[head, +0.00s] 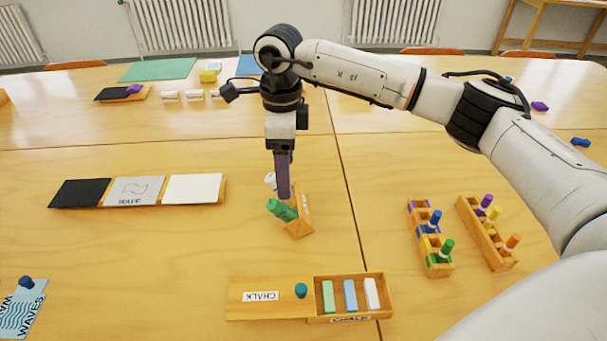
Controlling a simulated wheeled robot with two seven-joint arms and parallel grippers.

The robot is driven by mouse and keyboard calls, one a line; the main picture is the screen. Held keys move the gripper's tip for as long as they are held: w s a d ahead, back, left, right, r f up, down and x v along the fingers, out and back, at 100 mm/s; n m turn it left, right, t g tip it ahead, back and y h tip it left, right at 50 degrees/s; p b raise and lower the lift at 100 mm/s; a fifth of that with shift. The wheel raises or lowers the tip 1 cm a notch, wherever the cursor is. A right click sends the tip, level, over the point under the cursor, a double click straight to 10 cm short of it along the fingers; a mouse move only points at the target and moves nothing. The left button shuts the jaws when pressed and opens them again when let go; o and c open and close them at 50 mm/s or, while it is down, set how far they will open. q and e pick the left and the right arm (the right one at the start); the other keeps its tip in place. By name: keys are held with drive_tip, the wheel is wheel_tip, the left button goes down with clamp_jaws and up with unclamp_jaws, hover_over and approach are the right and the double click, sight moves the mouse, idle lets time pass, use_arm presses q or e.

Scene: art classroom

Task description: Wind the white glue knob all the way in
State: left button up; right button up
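A small wooden block (304,210) with dark lettering stands near the middle of the table, left of a table seam. A white knob (270,180) and a green knob (283,211) stick out from its left side; the green one is nearer to me. My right gripper (284,193) points straight down over the block. Its fingertips are beside the white knob and partly hide it and the block. I cannot tell whether the fingers touch the knob or how far apart they are. My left gripper is not in view.
A chalk box (392,303) with its lid part (250,284) lies in front. Two wooden racks (443,268) (468,213) with coloured markers stand at the right. A board with black, grey and white panels (138,191) lies at the left. The table between is clear.

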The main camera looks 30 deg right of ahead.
drive_tip(key=shift+w+a, duration=0.65)
drive_tip(key=shift+a, duration=0.1)
idle(0.4)
clamp_jaws()
idle(0.4)
idle(1.2)
unclamp_jaws()
idle(0.8)
drive_tip(key=shift+r+p, duration=2.05)
drive_tip(key=shift+r, duration=0.95)
